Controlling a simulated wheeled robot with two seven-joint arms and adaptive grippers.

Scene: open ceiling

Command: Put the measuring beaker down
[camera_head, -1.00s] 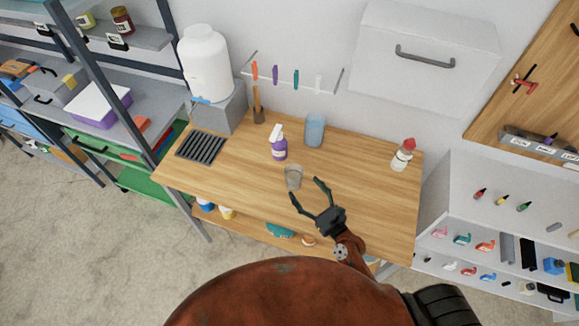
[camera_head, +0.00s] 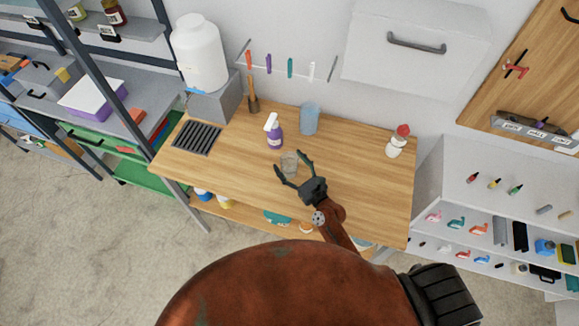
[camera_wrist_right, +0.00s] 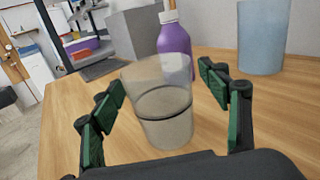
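The clear measuring beaker (camera_head: 289,164) stands upright on the wooden worktop (camera_head: 360,170), in front of the purple spray bottle (camera_head: 275,134). My right gripper (camera_head: 291,161) is open, with one finger on each side of the beaker. In the right wrist view the beaker (camera_wrist_right: 163,105) stands between the two green-padded fingers, with a gap showing on both sides. A dark ring runs around the beaker's middle. The beaker's lower edge is close to the gripper's palm in that view. My left gripper is not in view.
A bluish cup (camera_head: 309,119) stands behind, right of the spray bottle. A red-capped bottle (camera_head: 398,141) stands at the far right. A dark grate (camera_head: 197,138) lies at the left, near a white water container (camera_head: 200,53). The worktop right of my gripper is clear.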

